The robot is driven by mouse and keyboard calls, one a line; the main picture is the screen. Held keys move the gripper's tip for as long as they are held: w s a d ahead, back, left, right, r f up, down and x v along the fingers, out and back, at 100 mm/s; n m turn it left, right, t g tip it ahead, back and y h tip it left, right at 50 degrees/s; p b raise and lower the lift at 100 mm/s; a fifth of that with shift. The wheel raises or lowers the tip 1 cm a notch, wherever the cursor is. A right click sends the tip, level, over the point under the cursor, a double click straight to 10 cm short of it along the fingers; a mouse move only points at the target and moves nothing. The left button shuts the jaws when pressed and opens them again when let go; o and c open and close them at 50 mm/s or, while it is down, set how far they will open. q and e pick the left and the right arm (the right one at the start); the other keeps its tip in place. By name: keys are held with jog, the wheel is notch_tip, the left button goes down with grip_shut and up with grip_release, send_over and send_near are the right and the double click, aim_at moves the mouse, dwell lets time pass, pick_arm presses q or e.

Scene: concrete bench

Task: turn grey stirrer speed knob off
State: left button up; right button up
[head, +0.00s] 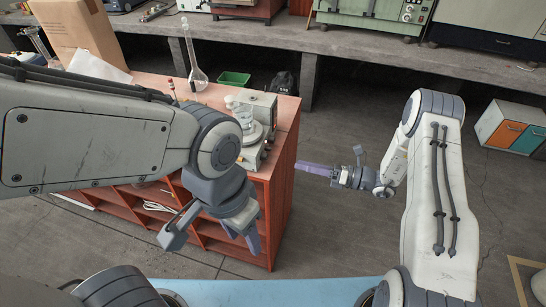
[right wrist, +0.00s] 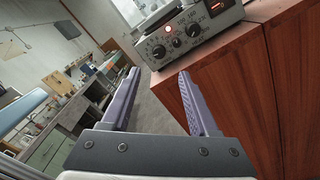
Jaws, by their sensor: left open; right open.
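The grey stirrer (head: 254,158) stands near the right edge of the red cabinet, with a glass beaker (head: 243,112) on its plate. In the right wrist view its front panel (right wrist: 205,34) has two dark dial knobs, a left one (right wrist: 158,52) and a right one (right wrist: 193,29). A smaller knob (right wrist: 177,42) sits between them, and a red light glows above. My left gripper (head: 213,240) is open before the cabinet.
The red cabinet (head: 285,165) has open shelves in front. A volumetric flask (head: 195,65), a green tray (head: 234,79) and a cardboard box (head: 75,30) are behind or left of the stirrer. A concrete bench (head: 400,52) runs along the back.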

aim_at(267, 157)
jog(key=p+x, duration=0.2)
jog(key=x, duration=0.6)
jog(key=shift+a+p, duration=0.3)
jog(key=shift+a, duration=0.1)
jog(key=shift+w+a, duration=0.25)
jog(key=shift+a, duration=0.35)
grip_shut()
